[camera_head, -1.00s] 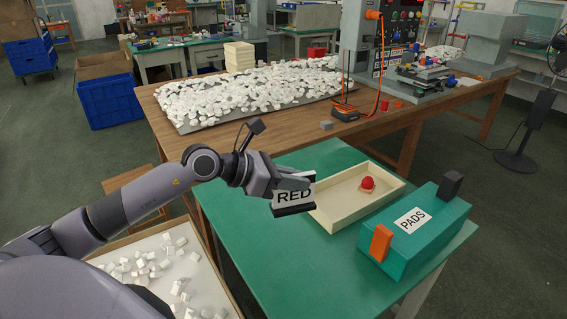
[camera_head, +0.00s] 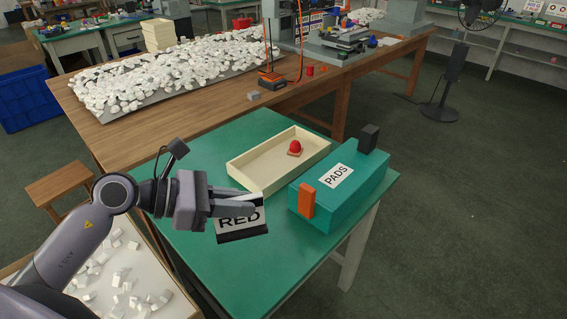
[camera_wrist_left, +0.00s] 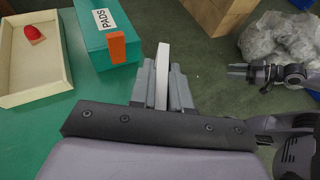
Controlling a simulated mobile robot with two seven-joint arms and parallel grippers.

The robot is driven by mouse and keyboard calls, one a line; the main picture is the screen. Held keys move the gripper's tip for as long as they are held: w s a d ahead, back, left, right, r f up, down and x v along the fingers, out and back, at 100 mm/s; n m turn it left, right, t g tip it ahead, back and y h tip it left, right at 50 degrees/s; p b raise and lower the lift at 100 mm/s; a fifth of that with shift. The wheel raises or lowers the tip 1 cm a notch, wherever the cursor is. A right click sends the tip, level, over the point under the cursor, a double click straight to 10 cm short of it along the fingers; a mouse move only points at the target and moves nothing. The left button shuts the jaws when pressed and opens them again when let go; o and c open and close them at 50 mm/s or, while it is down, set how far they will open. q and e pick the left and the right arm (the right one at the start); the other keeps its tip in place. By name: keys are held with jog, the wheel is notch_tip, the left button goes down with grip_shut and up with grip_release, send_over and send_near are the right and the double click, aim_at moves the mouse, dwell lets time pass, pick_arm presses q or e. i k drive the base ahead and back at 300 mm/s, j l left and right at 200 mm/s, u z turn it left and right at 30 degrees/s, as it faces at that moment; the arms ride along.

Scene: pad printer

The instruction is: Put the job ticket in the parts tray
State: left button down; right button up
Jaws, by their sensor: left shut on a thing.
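The job ticket is a white card with a black lower band that reads RED (camera_head: 243,229). My left gripper (camera_head: 246,207) is shut on it, above the front part of the green table. In the left wrist view the ticket (camera_wrist_left: 162,62) shows edge-on between the fingers (camera_wrist_left: 162,88). The parts tray (camera_head: 246,183) is a shallow cream tray behind the ticket, apart from it. A red pad on a small base (camera_head: 295,147) sits inside it. My right gripper (camera_wrist_left: 240,73) shows at the right of the left wrist view; its finger gap is unclear.
A teal PADS box (camera_head: 345,200) with an orange clip (camera_head: 307,201) stands right of the tray. The green table (camera_head: 185,250) is clear left of the tray. A wooden bench (camera_head: 100,125) with a heap of white parts stands behind. A bin of white pieces (camera_head: 150,268) is at lower left.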

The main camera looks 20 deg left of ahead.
aim_at(266, 171)
jog(key=i+l+u, duration=0.1)
jog(key=l, duration=0.2)
jog(key=l+u, duration=0.1)
jog(key=l, duration=0.25)
jog(key=i+l+u, duration=0.2)
jog(key=i, duration=0.15)
jog(key=i+l+u, duration=0.15)
jog(key=i, duration=0.2)
